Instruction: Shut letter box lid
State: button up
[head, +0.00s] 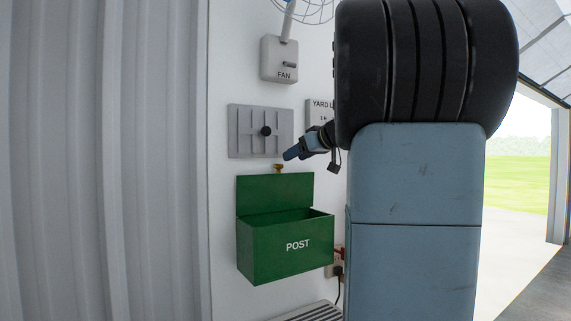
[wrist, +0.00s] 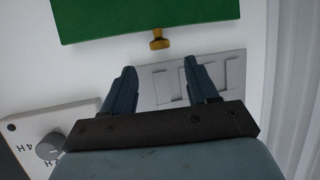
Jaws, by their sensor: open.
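The green letter box (head: 285,249) marked POST hangs on the white wall in the head view. Its lid (head: 275,193) stands up against the wall, so the box is open at the top. A brass knob (head: 279,168) sits at the lid's upper edge. My gripper (head: 291,154) is just above and right of the knob, apart from it. In the wrist view the green lid (wrist: 145,15) and the brass knob (wrist: 159,41) lie beyond the fingertips. My gripper (wrist: 157,68) is open there, with nothing between its fingers.
A grey plate with a black knob (head: 266,131) is on the wall behind my gripper. A FAN switch box (head: 279,60) is above, and a partly hidden YARD panel (head: 321,112) is to the right. A socket with a plug (head: 337,269) is below right.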

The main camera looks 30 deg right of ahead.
aim_at(282, 164)
jog(key=x, duration=0.6)
jog(key=shift+w+a+f, duration=0.1)
jog(key=shift+w, duration=0.2)
grip_shut()
dwell(0.4)
jog(key=shift+s+d, duration=0.2)
